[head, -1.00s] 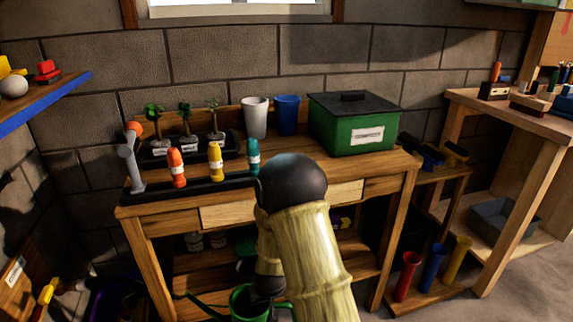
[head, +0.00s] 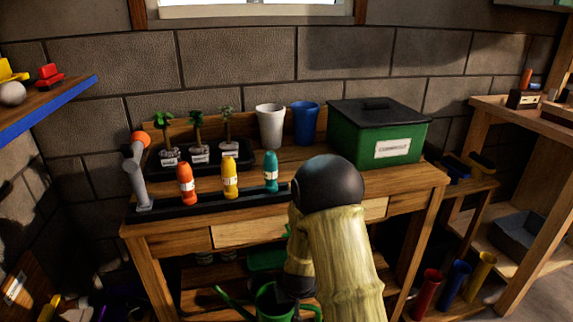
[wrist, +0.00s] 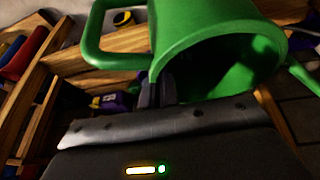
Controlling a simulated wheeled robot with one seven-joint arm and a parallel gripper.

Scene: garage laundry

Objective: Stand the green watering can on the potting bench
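The green watering can (head: 268,303) is low in front of the potting bench (head: 165,242), below its top, cut off by the lower picture edge. Its spout points left and its handle is on the right. In the wrist view the can (wrist: 222,75) fills the top, its open mouth facing the camera and its loop handle at left. My gripper (wrist: 160,90) appears shut on the can's wall at the rim; the fingertips are partly hidden. In the head view my arm covers part of the can and the bench front.
The bench top holds potted seedlings (head: 198,135), several bottles (head: 230,178), a white cup (head: 270,127), a blue cup (head: 305,124) and a green lidded box (head: 375,135). Bare wood lies in front of the box and cups. A wooden shelf (head: 55,107) juts in at left.

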